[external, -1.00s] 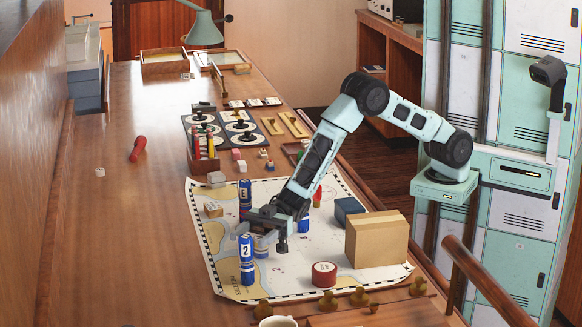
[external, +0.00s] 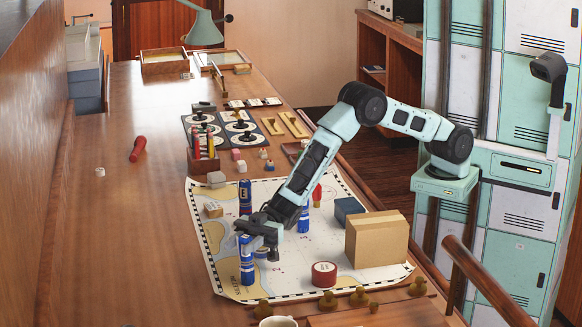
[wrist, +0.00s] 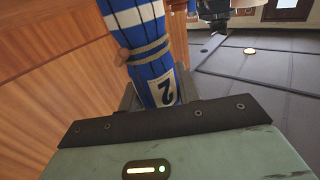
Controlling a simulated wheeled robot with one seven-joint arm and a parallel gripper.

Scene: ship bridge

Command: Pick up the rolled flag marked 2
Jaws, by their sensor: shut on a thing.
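The rolled flag marked 2 (external: 247,272) is a blue upright roll at the near left of the chart. My gripper (external: 248,236) is around its upper part, hiding its label in the external view. Another blue roll, marked E (external: 245,194), stands just behind my gripper.
The chart (external: 222,284) lies on the wooden counter. Another blue roll (external: 303,220), a cardboard box (external: 376,243), a dark blue box (external: 347,209) and a red tape roll (external: 324,274) stand to the right. Brass knobs (external: 359,296) and a cup (external: 278,321) are in front.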

